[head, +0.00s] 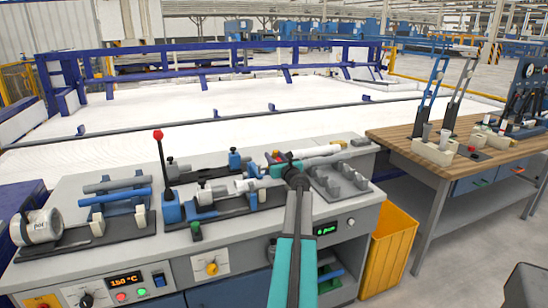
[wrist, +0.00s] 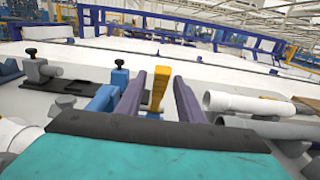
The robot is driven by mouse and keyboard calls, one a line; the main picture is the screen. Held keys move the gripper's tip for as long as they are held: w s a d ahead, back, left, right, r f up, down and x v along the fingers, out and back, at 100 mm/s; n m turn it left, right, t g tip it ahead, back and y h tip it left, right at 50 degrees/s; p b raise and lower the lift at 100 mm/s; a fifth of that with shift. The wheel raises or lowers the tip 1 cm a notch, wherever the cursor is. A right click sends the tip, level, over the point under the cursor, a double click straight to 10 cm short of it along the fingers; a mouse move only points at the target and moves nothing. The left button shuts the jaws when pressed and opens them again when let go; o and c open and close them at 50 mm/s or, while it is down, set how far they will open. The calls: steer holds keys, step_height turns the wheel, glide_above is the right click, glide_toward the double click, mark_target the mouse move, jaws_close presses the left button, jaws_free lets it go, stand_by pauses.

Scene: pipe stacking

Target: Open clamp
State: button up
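My gripper (head: 291,165) is over the right part of the clamp assembly on the bench in the head view. In the wrist view my gripper (wrist: 159,88) has its two purple-grey fingers apart, with a yellow upright handle (wrist: 158,88) between them. A gap shows beside the handle, and I cannot tell whether either finger touches it. A blue clamp block (wrist: 118,80) with a dark knob stands left of the fingers. In the head view the clamp assembly has grey jaws (head: 208,194), blue blocks and a tall red-knobbed lever (head: 159,150). My gripper hides part of its right end.
White and grey pipes (wrist: 245,104) lie close right of the fingers. Blue and grey pipes (head: 115,197) rest on a rack at the bench's left. A grey block stand (head: 340,182) is at the right, with a yellow bin (head: 390,248) below and a wooden table (head: 410,145) beyond.

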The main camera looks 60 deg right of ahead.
stand_by(0.3)
jaws_close()
